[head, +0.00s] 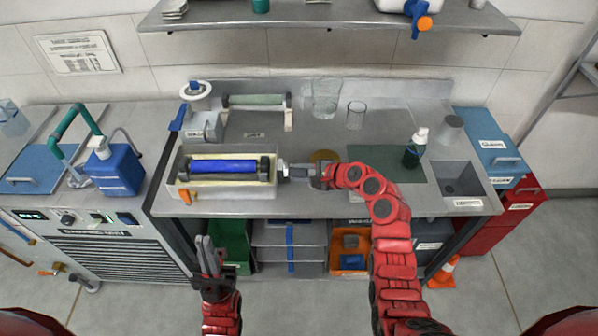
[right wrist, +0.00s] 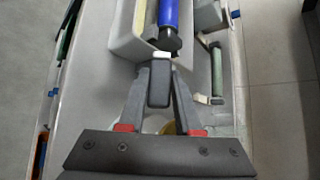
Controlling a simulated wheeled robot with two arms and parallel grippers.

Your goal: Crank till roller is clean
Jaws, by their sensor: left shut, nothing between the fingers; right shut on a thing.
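The blue roller (head: 222,166) lies across a pale trough (head: 222,191) on the bench, with dark ends. It also shows in the right wrist view (right wrist: 168,14). My right gripper (head: 300,172) is at the trough's right end, shut on the dark crank grip (right wrist: 160,84), which sits between its fingers just off the roller's end. The fingers hide part of the crank in the head view. My left gripper (head: 207,250) is shut and empty, pointing up in front of the bench's front edge, below the trough.
Behind the trough is a second, greenish roller (head: 256,100) on a stand. Clear glasses (head: 355,114), a dark green bottle (head: 415,148) and a sink (head: 458,178) are to the right. A blue tank (head: 116,170) stands left. Bins and shelves are under the bench.

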